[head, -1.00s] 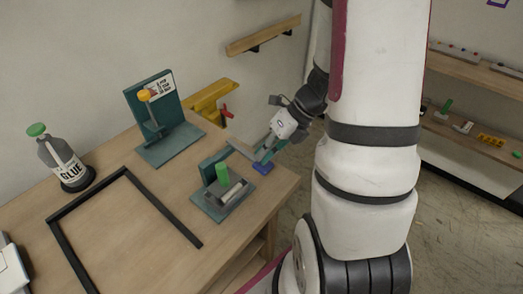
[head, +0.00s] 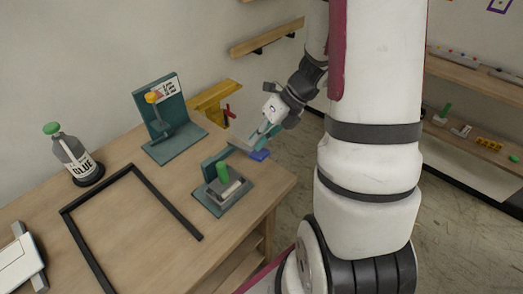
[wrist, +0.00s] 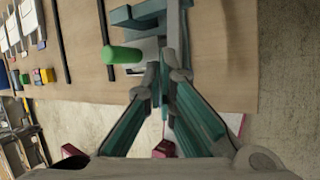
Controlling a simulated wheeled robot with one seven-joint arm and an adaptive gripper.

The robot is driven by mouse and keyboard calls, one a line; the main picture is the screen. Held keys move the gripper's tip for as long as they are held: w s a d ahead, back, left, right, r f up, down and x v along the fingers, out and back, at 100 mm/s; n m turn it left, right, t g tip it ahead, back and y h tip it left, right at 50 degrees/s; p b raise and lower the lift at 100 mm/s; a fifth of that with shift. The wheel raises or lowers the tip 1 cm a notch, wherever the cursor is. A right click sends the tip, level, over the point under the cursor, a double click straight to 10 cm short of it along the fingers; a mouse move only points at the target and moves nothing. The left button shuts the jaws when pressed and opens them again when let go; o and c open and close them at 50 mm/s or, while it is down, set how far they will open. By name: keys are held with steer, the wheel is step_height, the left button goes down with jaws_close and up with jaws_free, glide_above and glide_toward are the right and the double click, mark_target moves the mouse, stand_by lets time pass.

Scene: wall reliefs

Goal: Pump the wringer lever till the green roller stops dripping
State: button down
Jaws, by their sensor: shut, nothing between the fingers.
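The wringer (head: 207,197) has a teal base and grey tray near the right corner of the table. No drips can be made out. A blue piece (head: 260,156), perhaps the lever's end, sticks out right of the wringer at the table edge. My gripper (head: 252,142) is shut and empty, close above and beside the blue piece; I cannot tell if they touch. In the wrist view its fingers (wrist: 162,80) hide part of the wringer.
A teal stand with an orange knob (head: 151,97), a glue bottle (head: 75,155) and a black frame (head: 165,210) share the table. A yellow bracket (head: 213,101) and a wooden shelf (head: 265,38) are on the wall. Shelves (head: 478,90) stand at right.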

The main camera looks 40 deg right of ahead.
steer(key=shift+w+r, duration=0.1)
steer(key=shift+r, duration=0.35)
steer(key=shift+r+p, duration=0.1)
steer(key=shift+p, duration=0.2)
steer(key=shift+w+a+r+p, duration=0.1)
steer(key=shift+r+p, duration=0.3)
steer(key=shift+r, duration=0.15)
steer(key=shift+w+a+r+p, duration=0.1)
steer(key=shift+r+p, duration=0.25)
steer(key=shift+r, duration=0.2)
steer(key=shift+w+r+p, duration=0.25)
steer(key=shift+r+p, duration=0.1)
steer(key=shift+r, duration=0.25)
steer(key=shift+w+r+p, duration=0.2)
steer(key=shift+r+p, duration=0.15)
steer(key=shift+r, duration=0.25)
